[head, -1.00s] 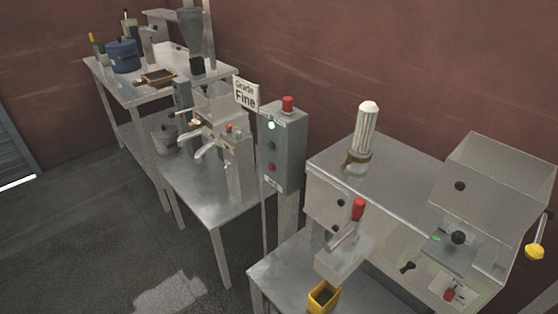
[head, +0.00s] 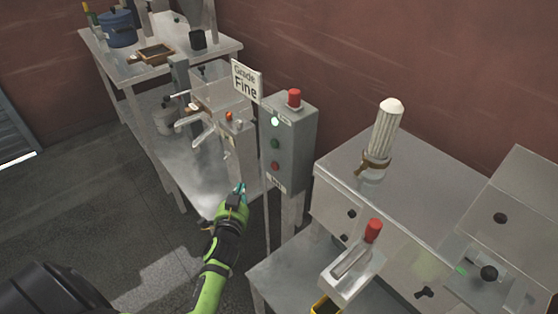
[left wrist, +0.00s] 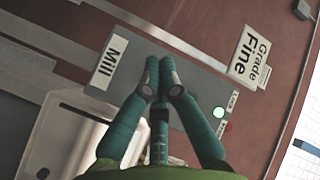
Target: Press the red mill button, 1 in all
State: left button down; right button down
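The grey mill control box (head: 291,140) stands on a post, with a lit white-green light (head: 275,121), a dark green button (head: 275,143) and the red button (head: 275,166) low on its front. My left gripper (head: 240,188) is below and left of the red button in the head view, apart from it. There the fingers seem to hide the red button. My right gripper is not in view.
A "Grade Fine" sign (head: 246,81) stands beside the box, and a red knob (head: 294,97) tops it. A steel machine with a red-handled lever (head: 372,231) is at right. A steel table (head: 190,165) with a mill is at left. Floor at lower left is clear.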

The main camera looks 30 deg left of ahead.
aim_at(275, 166)
pick_arm(q)
jog(key=shift+r, duration=0.3)
jog(key=shift+s, duration=0.1)
jog(key=w+d+b, duration=0.3)
jog(key=w+b, duration=0.1)
jog(key=w, duration=0.4)
jog(key=shift+w+d, duration=0.15)
jog(key=shift+d, duration=0.05)
dwell(1.4)
jog(key=shift+w+d, duration=0.15)
jog(key=shift+w, duration=0.25)
